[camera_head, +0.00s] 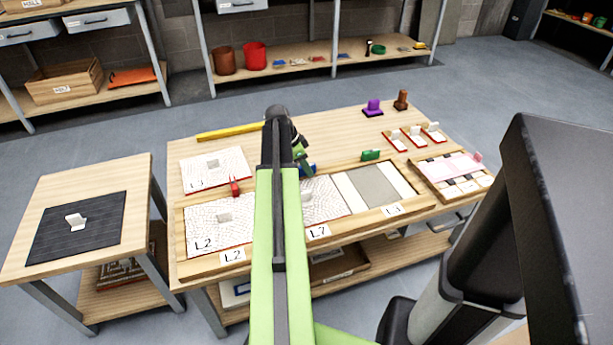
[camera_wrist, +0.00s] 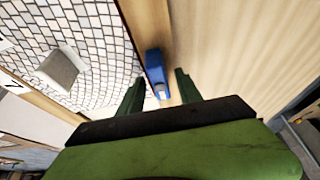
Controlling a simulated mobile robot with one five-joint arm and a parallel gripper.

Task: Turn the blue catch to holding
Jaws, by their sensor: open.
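The blue catch (camera_wrist: 153,66) sits at the edge of a white mosaic panel (camera_wrist: 90,40), on the wooden frame strip in the wrist view. In the head view the blue catch (camera_head: 310,169) shows only in part, beside my arm. My gripper (camera_wrist: 160,80) is open, its two green fingers on either side of the catch's near end. A gap shows between each finger and the catch, and nothing is held. In the head view my gripper (camera_head: 303,158) is above the catch, at the far edge of the panel row; its fingertips are hard to make out.
A red catch (camera_head: 235,187) and a green catch (camera_head: 370,155) stand along the same frame (camera_head: 178,225). A loose mosaic panel (camera_head: 235,170) lies behind the frame at left, near a yellow bar (camera_head: 228,131). Purple (camera_head: 373,109) and brown (camera_head: 401,100) objects stand at the back right.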

